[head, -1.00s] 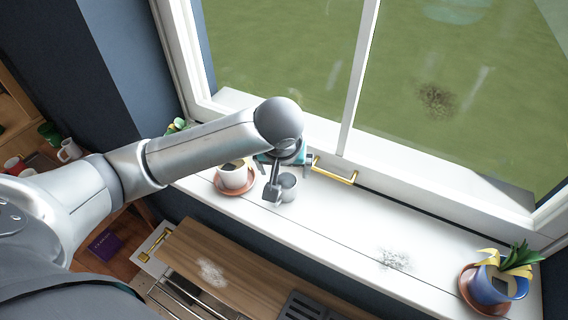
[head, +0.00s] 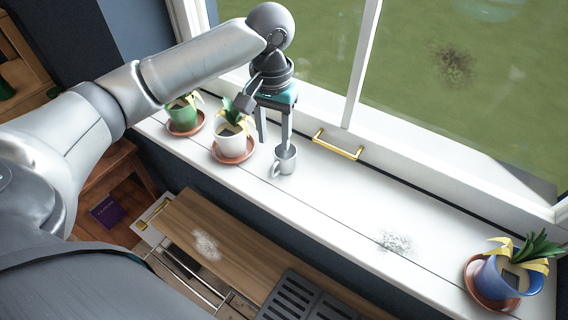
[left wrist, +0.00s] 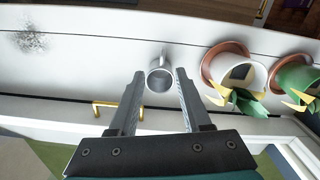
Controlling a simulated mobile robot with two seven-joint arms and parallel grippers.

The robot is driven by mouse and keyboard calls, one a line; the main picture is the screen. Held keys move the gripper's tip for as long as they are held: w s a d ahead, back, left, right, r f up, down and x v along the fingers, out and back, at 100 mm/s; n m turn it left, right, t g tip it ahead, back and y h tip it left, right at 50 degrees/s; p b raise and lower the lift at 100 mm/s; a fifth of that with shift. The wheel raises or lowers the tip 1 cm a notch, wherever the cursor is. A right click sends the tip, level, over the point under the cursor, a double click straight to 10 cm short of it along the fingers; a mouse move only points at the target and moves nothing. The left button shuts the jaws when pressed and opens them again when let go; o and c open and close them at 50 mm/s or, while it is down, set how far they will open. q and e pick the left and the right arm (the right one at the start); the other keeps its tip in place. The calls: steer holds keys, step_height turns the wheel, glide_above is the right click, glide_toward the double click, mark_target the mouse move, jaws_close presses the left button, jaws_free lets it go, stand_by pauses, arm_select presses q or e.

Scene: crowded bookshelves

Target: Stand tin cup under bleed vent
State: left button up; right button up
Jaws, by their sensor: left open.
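The tin cup (head: 286,161), small and grey with a side handle, stands upright on the white windowsill. It also shows in the left wrist view (left wrist: 160,76). My left gripper (head: 274,143) is open and points down at the cup. In the left wrist view its two fingertips (left wrist: 160,73) lie on either side of the cup in the picture. In the head view one fingertip overlaps the cup's rim; I cannot tell whether they touch. No gripper holds the cup. My right gripper is out of view. I cannot make out the bleed vent for certain.
White (head: 229,143) and green (head: 184,119) potted plants stand left of the cup. A blue pot (head: 504,282) stands far right. A brass window handle (head: 338,147) is behind. A wooden shelf (head: 215,238) lies below the sill. The sill's middle is clear apart from a grey smudge.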

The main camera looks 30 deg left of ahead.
mark_target(271, 167)
arm_select(q)
step_height(271, 167, down, 5)
steer(key=shift+f+b, duration=0.1)
steer(key=shift+b, duration=0.25)
steer(key=shift+f, duration=0.5)
steer(key=f, duration=0.3)
steer(key=f+b, duration=0.1)
steer(key=shift+s+a+f, duration=0.2)
steer(key=shift+s+a, duration=0.05)
steer(key=shift+s, duration=0.15)
steer(key=shift+f, duration=0.4)
jaws_close()
steer(key=shift+r, duration=0.1)
